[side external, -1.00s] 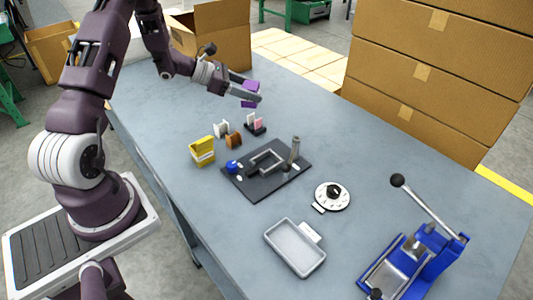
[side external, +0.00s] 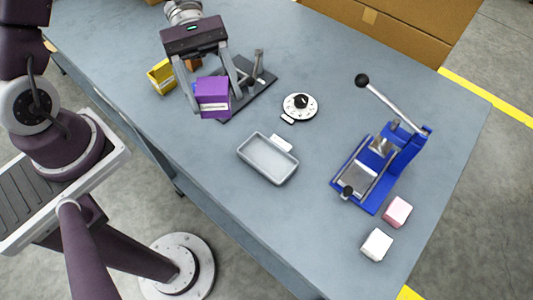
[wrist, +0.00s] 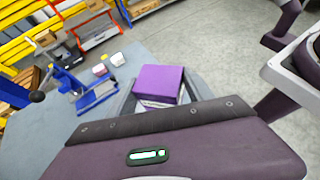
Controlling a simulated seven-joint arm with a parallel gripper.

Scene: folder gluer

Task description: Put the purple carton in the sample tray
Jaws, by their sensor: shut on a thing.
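The purple carton (side external: 212,96) is held between the two fingers of my gripper (side external: 208,90), above the table in the side view. The carton also shows in the wrist view (wrist: 158,84), between the fingers just past the dark edge of the gripper body. The sample tray (side external: 268,158), a shallow grey rectangular dish with a small white label, lies on the table to the right of and below the carton in the side view. It looks empty. I cannot make out the tray in the wrist view.
A white dial (side external: 299,107) lies behind the tray. A blue lever press (side external: 385,165) stands to the right, with a pink block (side external: 397,212) and a white block (side external: 376,245) near the table edge. A yellow holder (side external: 161,77) and a dark plate (side external: 259,83) are behind my gripper.

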